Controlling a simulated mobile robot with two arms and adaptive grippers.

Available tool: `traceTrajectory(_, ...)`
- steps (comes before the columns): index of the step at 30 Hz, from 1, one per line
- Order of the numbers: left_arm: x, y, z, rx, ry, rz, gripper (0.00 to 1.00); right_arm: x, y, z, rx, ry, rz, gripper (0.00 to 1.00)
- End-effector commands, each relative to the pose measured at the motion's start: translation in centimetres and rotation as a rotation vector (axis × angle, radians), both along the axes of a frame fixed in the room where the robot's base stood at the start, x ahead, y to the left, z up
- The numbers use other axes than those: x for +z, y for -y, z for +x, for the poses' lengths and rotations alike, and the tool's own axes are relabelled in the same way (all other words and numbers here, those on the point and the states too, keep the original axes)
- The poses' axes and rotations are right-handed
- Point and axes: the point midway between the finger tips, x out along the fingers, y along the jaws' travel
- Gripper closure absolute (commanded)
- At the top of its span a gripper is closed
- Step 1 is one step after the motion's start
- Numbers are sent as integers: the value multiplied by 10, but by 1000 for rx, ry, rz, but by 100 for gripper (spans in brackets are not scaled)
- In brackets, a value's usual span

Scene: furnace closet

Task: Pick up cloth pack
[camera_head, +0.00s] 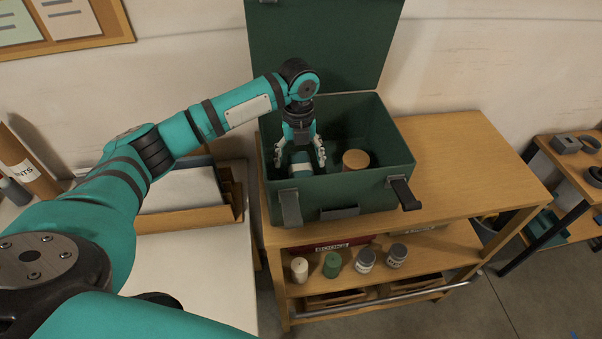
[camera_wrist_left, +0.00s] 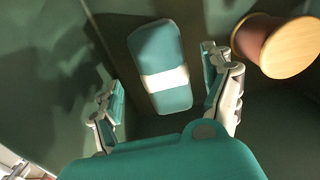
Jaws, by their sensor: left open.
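The cloth pack, a teal rounded bundle with a white band (camera_wrist_left: 160,65), lies on the floor of the green box (camera_head: 400,158). In the head view the pack (camera_head: 301,163) shows between my left gripper's fingers. My left gripper (camera_head: 301,160) reaches down into the open box from above. In the wrist view its fingers (camera_wrist_left: 168,100) are spread, one on each side of the pack, with gaps on both sides; it is open and empty. My right gripper is not in view.
A round, wooden-topped container (camera_head: 355,160) stands in the box right of the pack. The box's lid (camera_head: 325,45) is raised behind. The box sits on a wooden cart (camera_head: 465,165) with several small jars on its lower shelf. The cart top right of the box is clear.

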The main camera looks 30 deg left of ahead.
Motion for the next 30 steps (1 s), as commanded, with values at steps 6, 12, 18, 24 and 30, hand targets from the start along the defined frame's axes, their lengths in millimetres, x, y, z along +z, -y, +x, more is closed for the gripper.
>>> traceTrajectory(6, -24, 9, -7, -2, -5, 0, 17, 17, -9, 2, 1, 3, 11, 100)
traceTrajectory(12, -49, 9, -7, 0, -1, 0, 17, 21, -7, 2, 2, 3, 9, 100)
traceTrajectory(18, -52, 9, -7, -1, 0, 1, 17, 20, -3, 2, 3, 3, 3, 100)
traceTrajectory(24, -52, 9, -7, -1, -1, 1, 36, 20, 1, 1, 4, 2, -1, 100)
traceTrajectory(30, -51, 9, -7, -1, -1, 1, 62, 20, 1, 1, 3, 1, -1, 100)
